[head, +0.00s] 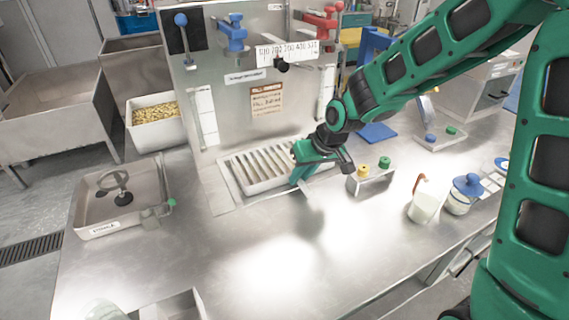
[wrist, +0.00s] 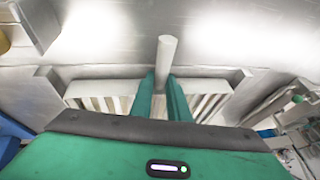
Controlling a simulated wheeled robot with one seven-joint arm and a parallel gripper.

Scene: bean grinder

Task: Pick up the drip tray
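The drip tray (head: 262,180) is a pale, slatted tray. It sits in the recess at the foot of the grinder's upright steel panel. In the wrist view its slats and pale rim (wrist: 92,88) show on both sides of my fingers, and a pale round handle (wrist: 167,52) sticks out from its front edge. My gripper (head: 303,172) is at the tray's right front part in the head view. In the wrist view its two green fingers (wrist: 162,88) are close together on either side of the handle, which fills the gap. The gripper's body hides part of the tray.
A small stand with yellow and green knobs (head: 371,177) is close right of my gripper. A milky cup (head: 424,207) and a blue-lidded jar (head: 464,195) stand farther right. A steel basin (head: 122,194) is at left. The front counter (head: 265,262) is mostly clear.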

